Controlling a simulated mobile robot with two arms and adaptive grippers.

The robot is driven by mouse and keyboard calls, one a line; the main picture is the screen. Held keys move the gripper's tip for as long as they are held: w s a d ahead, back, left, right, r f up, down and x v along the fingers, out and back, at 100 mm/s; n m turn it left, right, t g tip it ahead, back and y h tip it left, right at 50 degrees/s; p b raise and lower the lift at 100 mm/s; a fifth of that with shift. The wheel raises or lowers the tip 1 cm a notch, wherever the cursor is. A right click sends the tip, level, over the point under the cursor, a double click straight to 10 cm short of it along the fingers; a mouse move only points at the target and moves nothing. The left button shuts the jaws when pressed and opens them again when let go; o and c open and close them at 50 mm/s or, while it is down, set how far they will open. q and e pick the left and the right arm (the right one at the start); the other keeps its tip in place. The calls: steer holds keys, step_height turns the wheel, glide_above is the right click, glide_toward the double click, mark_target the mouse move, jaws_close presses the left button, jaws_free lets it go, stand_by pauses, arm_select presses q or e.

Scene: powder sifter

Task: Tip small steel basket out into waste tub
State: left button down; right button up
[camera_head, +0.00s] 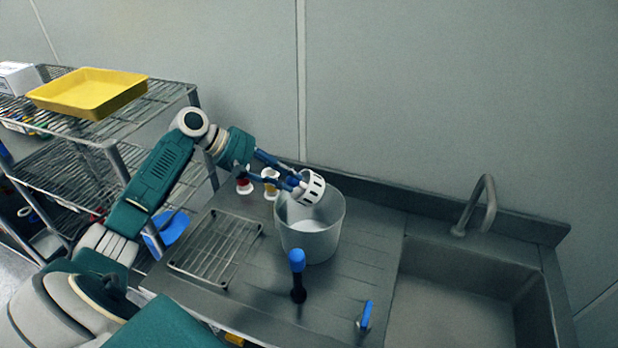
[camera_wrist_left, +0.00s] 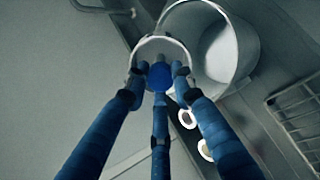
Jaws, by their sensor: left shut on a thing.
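The small steel basket (camera_head: 314,188), pale with dark slots in its wall, is held tilted over the back part of the waste tub's mouth. My left gripper (camera_head: 291,183) is shut on it from the left. In the left wrist view the blue fingers (camera_wrist_left: 160,80) close around a blue knob (camera_wrist_left: 160,75) at the basket (camera_wrist_left: 148,46). The waste tub (camera_head: 325,240) is a pale, round, open tub standing upright on the steel counter; it also shows in the left wrist view (camera_wrist_left: 245,45). Its floor looks white. The basket's contents are hidden. My right gripper is out of view.
A wire rack (camera_head: 215,248) lies left of the tub. A dark, blue-topped item (camera_head: 297,275) stands in front of it. Red-marked and yellow-marked containers (camera_head: 244,184) (camera_head: 270,184) stand behind left. A sink (camera_head: 470,300) with a tap (camera_head: 488,205) is at right.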

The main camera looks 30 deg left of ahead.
arm_select(q)
steer(key=shift+w+r+g+y, duration=0.2)
steer(key=shift+r+g+y, duration=0.65)
steer(key=shift+y, duration=0.15)
steer(key=shift+r+g+y, duration=0.25)
steer(key=shift+g+y, duration=0.5)
steer(key=shift+y, duration=0.15)
steer(key=shift+r+g+y, duration=0.4)
steer(key=shift+g+y, duration=0.1)
steer(key=shift+y, duration=0.1)
steer(key=shift+r+g+y, duration=0.4)
steer(key=shift+g+y, duration=0.3)
steer(key=shift+y, duration=0.1)
steer(key=shift+d+r+g+y, duration=0.1)
steer(key=shift+g+y, duration=0.4)
steer(key=shift+s+a, duration=0.2)
steer(key=shift+a, duration=0.05)
steer(key=shift+d, duration=0.1)
